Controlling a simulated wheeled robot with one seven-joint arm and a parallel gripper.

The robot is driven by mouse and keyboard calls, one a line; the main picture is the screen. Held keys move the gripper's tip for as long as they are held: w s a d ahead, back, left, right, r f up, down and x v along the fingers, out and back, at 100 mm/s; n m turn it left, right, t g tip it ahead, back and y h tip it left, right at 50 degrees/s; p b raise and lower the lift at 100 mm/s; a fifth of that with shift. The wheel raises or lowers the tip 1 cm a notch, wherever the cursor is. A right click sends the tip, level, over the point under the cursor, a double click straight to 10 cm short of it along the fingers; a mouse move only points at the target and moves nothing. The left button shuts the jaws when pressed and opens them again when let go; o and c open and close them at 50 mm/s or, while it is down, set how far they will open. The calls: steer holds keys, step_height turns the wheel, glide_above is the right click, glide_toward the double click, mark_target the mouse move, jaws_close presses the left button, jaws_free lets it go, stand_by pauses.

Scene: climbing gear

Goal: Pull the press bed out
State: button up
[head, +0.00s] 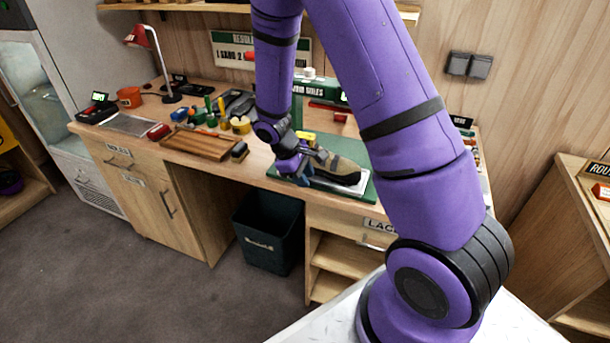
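A green press stands at the right end of the workbench, its upright (297,112) partly hidden behind my arm. A flat pale plate, which looks like the press bed (350,187), lies over the green base (368,194). A tan and dark climbing shoe (338,170) rests on that plate with its toe to the right. My gripper (303,178) is low at the front left of the bed, beside the shoe's heel. Its fingers are small and dark here, so I cannot tell whether they touch the bed or are closed on it.
The workbench (255,163) holds a wooden tray (203,146), several small tools and jars, and a red lamp (150,50) to the left. A dark bin (268,232) stands under the bench. Open grey floor (150,265) lies in front.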

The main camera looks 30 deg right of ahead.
steer(key=shift+o, duration=0.3)
steer(key=v, duration=1)
steer(key=shift+a+r, duration=0.15)
steer(key=shift+r, duration=0.2)
steer(key=s+r+m+t+y, duration=0.1)
steer(key=s+r+m+t, duration=0.1)
steer(key=s+r, duration=0.5)
steer(key=s+r+m+t+y, duration=0.1)
steer(key=s+r+m+t, duration=0.15)
steer(key=r, duration=0.85)
steer(key=s+a+r+m+t+y, duration=0.1)
steer(key=s+r, duration=0.2)
steer(key=s, duration=0.4)
steer(key=s+a+r+m+t+y, duration=0.1)
steer(key=s+r, duration=0.3)
steer(key=s, duration=0.4)
steer(key=shift+s+r+t, duration=0.25)
steer(key=shift+t, duration=0.5)
